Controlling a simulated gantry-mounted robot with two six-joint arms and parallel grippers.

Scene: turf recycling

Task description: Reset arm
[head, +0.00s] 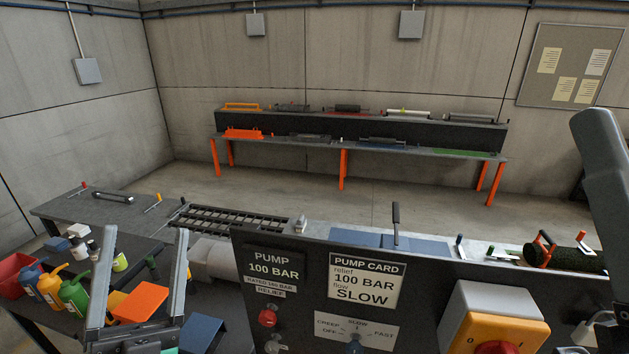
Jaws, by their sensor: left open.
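My left gripper (144,233) is at the lower left, with its two long grey fingers pointing up and spread wide apart. Nothing is held between them. Behind and below the fingers, an orange block (141,301) and a blue block (203,333) lie on the dark side table. The gripper hides part of that table. My right gripper is not in view.
A dark control panel (300,325) with pump cards, a red knob (267,317) and a yellow switch box (493,310) fills the lower middle. Coloured bottles (74,295) and a red bin (17,272) stand left. A tool rack (360,130) stands at the back wall.

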